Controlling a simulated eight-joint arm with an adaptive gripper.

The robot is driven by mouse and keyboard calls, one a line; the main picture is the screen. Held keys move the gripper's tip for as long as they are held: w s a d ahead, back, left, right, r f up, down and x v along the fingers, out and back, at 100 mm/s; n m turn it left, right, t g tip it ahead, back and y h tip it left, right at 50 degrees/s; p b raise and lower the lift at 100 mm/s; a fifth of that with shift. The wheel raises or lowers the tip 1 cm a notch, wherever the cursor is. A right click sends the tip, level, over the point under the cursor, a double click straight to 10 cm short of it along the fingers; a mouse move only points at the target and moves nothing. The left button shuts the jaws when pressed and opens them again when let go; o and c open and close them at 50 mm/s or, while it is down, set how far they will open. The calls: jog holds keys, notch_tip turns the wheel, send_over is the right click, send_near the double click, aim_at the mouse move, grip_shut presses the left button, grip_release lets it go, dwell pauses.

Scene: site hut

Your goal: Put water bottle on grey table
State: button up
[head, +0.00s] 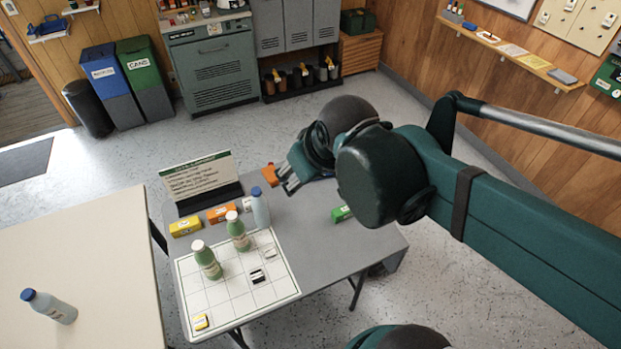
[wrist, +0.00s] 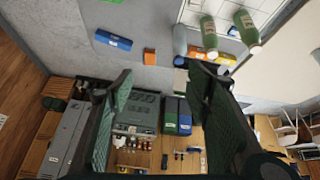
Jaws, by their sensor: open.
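One water bottle, pale blue-grey with a blue cap (head: 48,306), stands on the cream table (head: 90,240) at the lower left of the head view. A second blue-capped water bottle (head: 261,208) stands on the grey table (head: 330,250), near the far edge of the grid mat; it seems to show in the wrist view (wrist: 180,40). My gripper (head: 284,181) is open and empty above the far side of the grey table, right of that second bottle. In the wrist view its two fingers (wrist: 162,78) are spread apart with nothing between them.
Two green bottles (head: 207,261) (head: 238,232) stand on the white grid mat (head: 230,290). Yellow (head: 186,227) and orange (head: 221,213) boxes lie by a sign (head: 200,180). A green box (head: 342,213) lies under my arm. The grey table's right part is mostly bare.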

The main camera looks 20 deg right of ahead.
jog(key=shift+s+d+r+m+t, duration=0.1)
jog(key=shift+s+d+m+t, duration=0.1)
jog(key=shift+s+m, duration=0.4)
jog(key=shift+s+d+m+t, duration=0.2)
jog(key=shift+s+m, duration=0.2)
jog(key=shift+s, duration=0.3)
